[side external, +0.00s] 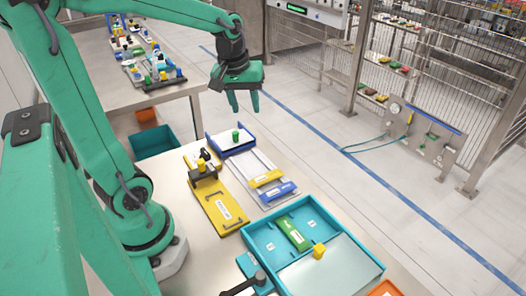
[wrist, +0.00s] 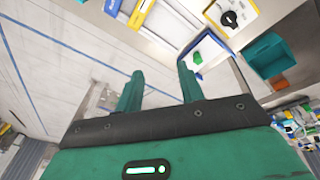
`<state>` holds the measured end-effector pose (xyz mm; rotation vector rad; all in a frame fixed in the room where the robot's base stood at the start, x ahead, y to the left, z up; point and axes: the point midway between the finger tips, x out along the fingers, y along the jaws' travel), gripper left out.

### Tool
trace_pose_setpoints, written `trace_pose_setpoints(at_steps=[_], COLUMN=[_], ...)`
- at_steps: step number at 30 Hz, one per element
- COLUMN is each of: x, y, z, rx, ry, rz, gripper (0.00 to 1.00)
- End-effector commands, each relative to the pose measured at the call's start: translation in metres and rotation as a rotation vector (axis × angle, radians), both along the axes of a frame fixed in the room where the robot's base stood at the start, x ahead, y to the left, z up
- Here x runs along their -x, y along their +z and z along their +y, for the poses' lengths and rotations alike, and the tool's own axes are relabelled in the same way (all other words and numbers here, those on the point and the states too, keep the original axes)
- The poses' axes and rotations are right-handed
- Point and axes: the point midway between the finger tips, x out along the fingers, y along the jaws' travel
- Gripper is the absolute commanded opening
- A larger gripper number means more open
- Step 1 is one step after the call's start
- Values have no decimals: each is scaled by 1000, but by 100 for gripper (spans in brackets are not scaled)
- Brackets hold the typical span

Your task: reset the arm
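My gripper (side external: 243,103) is raised above the far edge of the steel table, with its two green fingers pointing down. The fingers are apart with nothing between them. The wrist view also shows my gripper (wrist: 161,70) with open fingers and a gap between them. A small blue-rimmed white tray (side external: 226,146) with a green knob (side external: 236,135) stands on the table below and near the gripper. The knob also shows in the wrist view (wrist: 198,58), just beyond the right finger. Nothing is seen touching the fingers.
A teal tray (side external: 259,246) holding a green block (side external: 294,233) stands at the table's front. A yellow plate (side external: 217,205) and a grey board with yellow and blue bars (side external: 268,179) lie nearby. A teal bin (side external: 153,142) is behind. Air around the gripper is clear.

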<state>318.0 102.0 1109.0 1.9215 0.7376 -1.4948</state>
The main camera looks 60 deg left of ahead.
Motion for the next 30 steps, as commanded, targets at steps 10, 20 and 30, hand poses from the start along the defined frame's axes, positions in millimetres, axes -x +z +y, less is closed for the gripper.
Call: trace_pose_setpoints(at_steps=[10,20,30], x=[42,81,94], y=[25,31,29], z=[-57,-93,-102], rx=[-98,-194,-228], ry=[-380,-699,-807], rz=[-107,-199,-229], gripper=[38,38,38])
